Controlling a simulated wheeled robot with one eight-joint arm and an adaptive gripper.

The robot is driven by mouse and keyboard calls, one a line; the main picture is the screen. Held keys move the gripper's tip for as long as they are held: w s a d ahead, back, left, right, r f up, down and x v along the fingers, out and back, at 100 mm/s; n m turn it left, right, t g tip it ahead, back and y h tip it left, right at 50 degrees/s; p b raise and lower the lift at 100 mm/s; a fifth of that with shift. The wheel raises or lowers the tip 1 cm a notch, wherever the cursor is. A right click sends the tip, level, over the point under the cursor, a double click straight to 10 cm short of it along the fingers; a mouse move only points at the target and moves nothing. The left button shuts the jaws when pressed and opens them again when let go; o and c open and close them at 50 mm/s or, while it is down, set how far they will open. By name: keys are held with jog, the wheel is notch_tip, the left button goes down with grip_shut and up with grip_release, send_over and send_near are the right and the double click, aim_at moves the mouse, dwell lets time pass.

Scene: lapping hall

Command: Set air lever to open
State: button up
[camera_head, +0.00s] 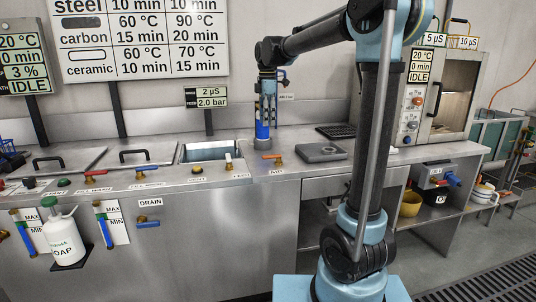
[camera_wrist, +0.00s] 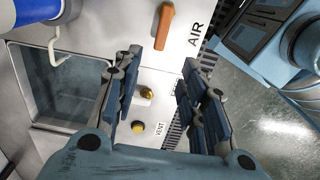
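The orange air lever (camera_head: 271,156) lies on the counter top behind its AIR label, its handle roughly parallel to the front edge. In the wrist view the orange lever (camera_wrist: 164,27) is near the top edge, beside the AIR lettering. My gripper (camera_head: 268,104) hangs from the arm above the back of the counter, in line with a blue cylinder. In the wrist view my gripper (camera_wrist: 158,78) has its two fingers spread apart with nothing between them. The lever lies beyond the fingertips, apart from them. I cannot tell its open or closed setting.
A blue and white cylinder (camera_head: 262,130) stands close to the lever and my gripper. An open basin (camera_head: 210,152) lies to the left and a grey flat device (camera_head: 321,151) to the right.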

aim_at(272, 156)
notch_tip(272, 156, down, 15)
jog(key=shift+r, duration=0.2)
dwell(0.3)
jog(key=shift+c, duration=0.5)
grip_shut()
